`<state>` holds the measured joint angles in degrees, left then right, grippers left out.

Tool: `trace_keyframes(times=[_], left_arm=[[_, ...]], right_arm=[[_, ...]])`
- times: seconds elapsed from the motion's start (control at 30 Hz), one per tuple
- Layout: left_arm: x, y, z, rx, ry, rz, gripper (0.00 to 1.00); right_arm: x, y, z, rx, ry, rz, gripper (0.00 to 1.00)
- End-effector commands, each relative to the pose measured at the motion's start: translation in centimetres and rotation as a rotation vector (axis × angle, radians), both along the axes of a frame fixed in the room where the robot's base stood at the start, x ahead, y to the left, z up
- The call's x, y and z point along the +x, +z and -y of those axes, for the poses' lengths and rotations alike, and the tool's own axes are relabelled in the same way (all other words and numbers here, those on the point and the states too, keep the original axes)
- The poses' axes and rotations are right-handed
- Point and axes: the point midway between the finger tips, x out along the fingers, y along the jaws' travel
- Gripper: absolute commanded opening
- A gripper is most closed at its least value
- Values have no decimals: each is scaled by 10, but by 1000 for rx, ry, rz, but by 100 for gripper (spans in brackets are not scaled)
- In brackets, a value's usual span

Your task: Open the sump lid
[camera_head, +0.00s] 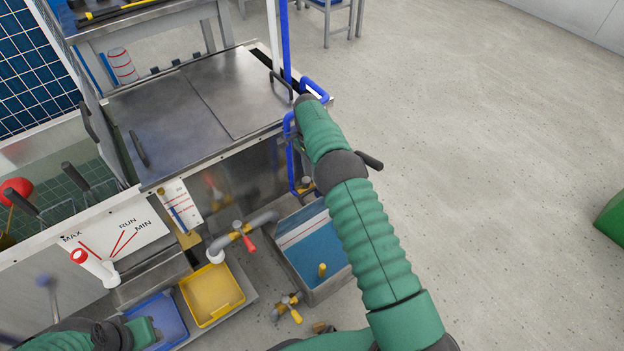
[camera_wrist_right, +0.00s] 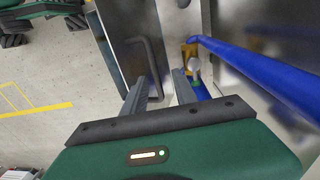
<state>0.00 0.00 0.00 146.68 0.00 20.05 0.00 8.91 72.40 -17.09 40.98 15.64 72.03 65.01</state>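A flat metal top with two panels covers the tank. The right panel (camera_head: 240,92) lies flat and has a dark bar handle (camera_head: 281,86) near its right edge. The left panel (camera_head: 165,120) also lies flat, with its own dark handle (camera_head: 138,148). I cannot tell for sure which panel is the sump lid.
A blue pipe (camera_head: 286,40) rises close to my right gripper and crosses near it in the wrist view (camera_wrist_right: 260,70). A yellow tray (camera_head: 212,295), a blue tray (camera_head: 165,318) and a blue-filled basin (camera_head: 315,250) sit below.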

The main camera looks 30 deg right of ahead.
Motion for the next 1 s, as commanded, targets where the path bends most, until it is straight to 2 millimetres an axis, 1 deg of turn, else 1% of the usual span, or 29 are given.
trace_keyframes(times=[0.03, 0.2, 0.3, 0.4, 0.5, 1.0], left_arm=[[0, 13, 0, 0, 0, 0, 36], [0, 31, 0, 0, 0, 0, 36], [0, 39, 0, 0, 0, 0, 36], [0, 43, 0, 0, 0, 0, 36], [0, 43, 0, 0, 0, 0, 36], [0, 42, 0, 0, 0, 0, 36]], right_arm=[[2, 23, 0, 0, 0, 2, 34], [6, 70, 0, 0, 1, 2, 34], [8, 90, 0, 0, 2, 0, 34], [9, 102, -1, 1, 1, -1, 34], [9, 106, -1, 1, 1, -1, 34], [9, 106, -1, 1, 1, -1, 34]])
